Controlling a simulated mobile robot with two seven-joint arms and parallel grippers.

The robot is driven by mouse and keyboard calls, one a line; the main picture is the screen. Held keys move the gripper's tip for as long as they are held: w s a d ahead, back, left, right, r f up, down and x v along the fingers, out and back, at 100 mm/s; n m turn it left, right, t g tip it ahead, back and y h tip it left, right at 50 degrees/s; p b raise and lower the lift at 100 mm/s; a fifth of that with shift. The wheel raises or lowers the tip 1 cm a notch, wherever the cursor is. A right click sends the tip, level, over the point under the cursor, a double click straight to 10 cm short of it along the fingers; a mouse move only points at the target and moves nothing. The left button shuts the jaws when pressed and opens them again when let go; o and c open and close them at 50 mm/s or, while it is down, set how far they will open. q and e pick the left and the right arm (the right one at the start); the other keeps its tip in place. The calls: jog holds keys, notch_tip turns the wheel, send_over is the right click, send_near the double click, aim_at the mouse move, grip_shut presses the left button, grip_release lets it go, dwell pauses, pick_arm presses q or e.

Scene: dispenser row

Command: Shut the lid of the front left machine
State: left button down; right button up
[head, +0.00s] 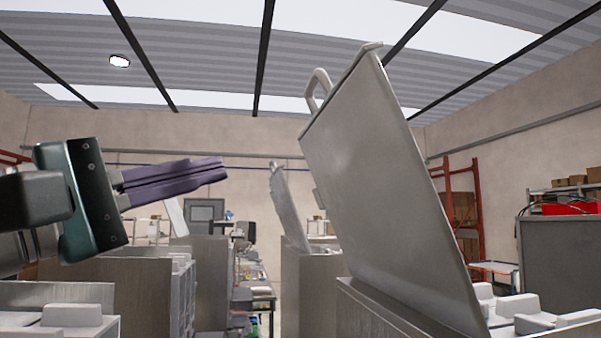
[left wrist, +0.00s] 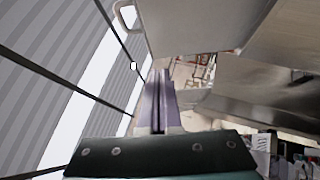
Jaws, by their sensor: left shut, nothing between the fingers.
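A large grey metal lid (head: 385,180) with a looped handle (head: 316,90) stands raised and tilted, right of centre in the head view. It rises from a near machine (head: 365,315); I cannot tell whether this is the front left machine. A lid with a handle also shows at the top of the left wrist view (left wrist: 195,25). My left gripper (head: 222,170) has its purple fingers shut and empty. In the head view it is left of the large lid, apart from it and lower than its handle. Its fingers also show in the left wrist view (left wrist: 158,75). My right gripper is not in view.
Another near machine (head: 60,292) is at the bottom left, its lid not visible. Farther back, a second raised lid (head: 290,205) stands above a machine body (head: 308,285). A cluttered bench (head: 255,290) lies between the rows. The air between left fingers and large lid is clear.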

pick_arm(q)
jog(key=w+d+r+n+t+h+p, duration=0.1)
jog(key=w+d+r+n+p, duration=0.1)
jog(key=w+d+r+p, duration=0.2)
jog(key=w+d+r, duration=0.3)
jog(key=r, duration=0.3)
jog(key=shift+w+d+t+p, duration=0.15)
jog(key=shift+t+p, duration=0.15)
jog(key=shift+p, duration=0.05)
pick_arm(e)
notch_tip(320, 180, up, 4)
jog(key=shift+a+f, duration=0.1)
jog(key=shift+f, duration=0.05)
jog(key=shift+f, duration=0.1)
